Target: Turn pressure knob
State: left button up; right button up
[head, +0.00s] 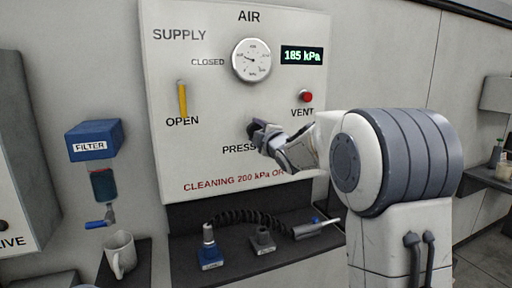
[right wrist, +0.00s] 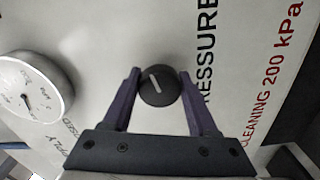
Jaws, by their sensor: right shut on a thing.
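The pressure knob (right wrist: 161,90) is round and black with a white pointer line, on the white AIR panel (head: 220,120). My right gripper (head: 255,128) reaches the panel from the right and is shut on the knob, its two purple fingers on either side of it in the right wrist view (right wrist: 160,74). In the head view the gripper mostly hides the knob and part of the PRESSURE label. The green display (head: 302,56) reads 185 kPa. The round dial gauge (head: 252,60) sits above the knob. My left gripper is not in view.
The yellow supply lever (head: 183,99) points down at OPEN. The red vent button (head: 306,96) is right of the knob. A blue filter (head: 94,141) hangs at left, a mug (head: 120,255) below it. A black coiled hose (head: 262,217) lies on the shelf below.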

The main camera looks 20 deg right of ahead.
jog(key=n+b, duration=0.3)
jog(key=shift+f+n+b, duration=0.1)
jog(key=shift+n+b, duration=0.2)
jog(key=shift+r+n+b, duration=0.2)
jog(key=shift+n+b, duration=1)
jog(key=shift+n, duration=0.3)
jog(key=shift+a, duration=0.1)
jog(key=o, duration=1.3)
jog(key=shift+o, duration=0.2)
jog(key=s, duration=1)
jog(key=shift+s+d+b, duration=0.2)
jog(key=shift+b, duration=0.25)
